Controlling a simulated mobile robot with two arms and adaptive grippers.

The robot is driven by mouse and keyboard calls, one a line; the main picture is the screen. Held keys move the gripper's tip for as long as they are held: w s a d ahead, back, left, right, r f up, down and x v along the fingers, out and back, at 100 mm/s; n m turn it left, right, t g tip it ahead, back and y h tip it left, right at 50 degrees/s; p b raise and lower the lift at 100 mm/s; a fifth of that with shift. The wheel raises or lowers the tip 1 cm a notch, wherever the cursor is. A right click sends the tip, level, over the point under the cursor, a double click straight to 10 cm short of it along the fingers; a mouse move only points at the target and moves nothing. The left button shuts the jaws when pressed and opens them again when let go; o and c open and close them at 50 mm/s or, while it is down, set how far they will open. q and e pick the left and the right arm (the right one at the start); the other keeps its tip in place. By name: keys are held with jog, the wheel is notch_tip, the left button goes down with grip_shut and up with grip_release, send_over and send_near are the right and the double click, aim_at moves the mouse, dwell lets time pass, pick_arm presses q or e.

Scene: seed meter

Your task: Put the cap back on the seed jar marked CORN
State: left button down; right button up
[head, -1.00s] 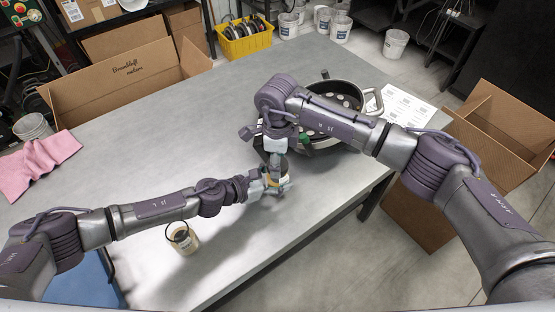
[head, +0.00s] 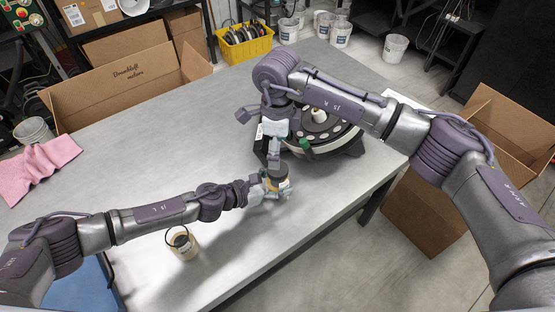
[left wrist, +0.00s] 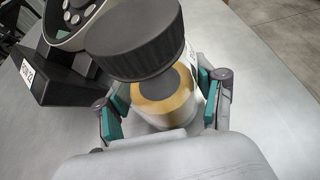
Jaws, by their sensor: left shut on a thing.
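My left gripper (head: 273,187) is shut around a jar with a yellow band near its top; the jar (left wrist: 168,104) stands upright between the teal fingertips in the left wrist view. A black ridged cap (left wrist: 138,42) is large in that view, tilted, above and partly in front of the jar top, apparently apart from it. My right gripper (head: 274,152) points down just above the jar in the head view. Its fingertips are edge-on and hard to make out, but the cap hangs at their end. The label on the jar cannot be read.
An open cup (head: 182,243) stands on the table nearer me. The seed meter (head: 335,135) with its disc stands just behind the grippers. A pink cloth (head: 40,165) lies at the left edge. Open cardboard boxes flank the table. The table's left middle is clear.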

notch_tip(320, 180, up, 5)
jog(key=shift+r, duration=0.1)
dwell(0.3)
pick_arm(q)
jog(key=shift+c, duration=0.2)
grip_release()
jog(key=v, duration=1.1)
jog(key=shift+s+a+r, duration=0.25)
jog(key=shift+a, duration=0.15)
